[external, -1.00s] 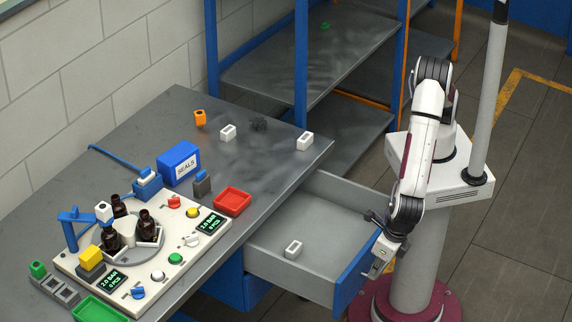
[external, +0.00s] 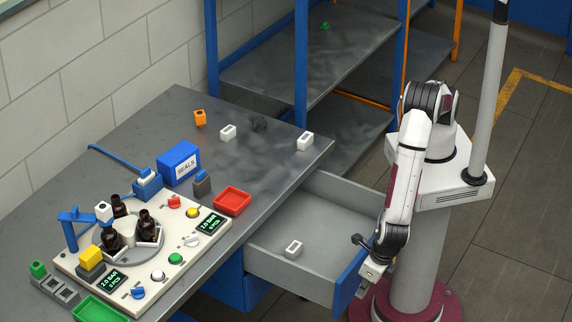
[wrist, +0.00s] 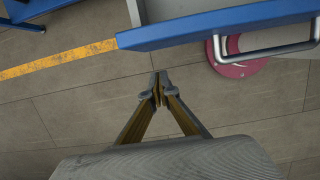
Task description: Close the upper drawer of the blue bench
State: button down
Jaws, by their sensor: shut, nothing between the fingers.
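The upper drawer (external: 270,262) of the blue bench stands pulled out, a grey tray with a blue front panel (external: 350,282). In the wrist view the blue front (wrist: 190,30) crosses the top, with its metal handle (wrist: 270,50) at the upper right. My gripper (wrist: 157,88) is shut and empty, its fingertips below the front in that picture and left of the handle, with no contact visible. In the external view my gripper (external: 371,273) is by the right end of the drawer front; its fingertips are hard to make out there.
A white block (external: 293,248) lies in the drawer. The grey bench top (external: 262,125) carries a bottle fixture (external: 185,245), a blue SEALS box (external: 180,163) and a red tray (external: 233,201). Shelving stands behind. Open floor (external: 520,270) lies to the right.

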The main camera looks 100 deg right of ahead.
aim_at(351, 285)
jog(key=shift+w+d+r, duration=0.1)
jog(key=shift+w+d, duration=1.1)
jog(key=shift+w, duration=0.05)
jog(key=shift+w+d, duration=0.1)
jog(key=w+d, duration=2)
jog(key=shift+s+a, duration=0.15)
jog(key=s+a+r, duration=0.4)
jog(key=r, duration=0.5)
jog(key=shift+s+a+r, duration=0.2)
jog(key=shift+r, duration=0.2)
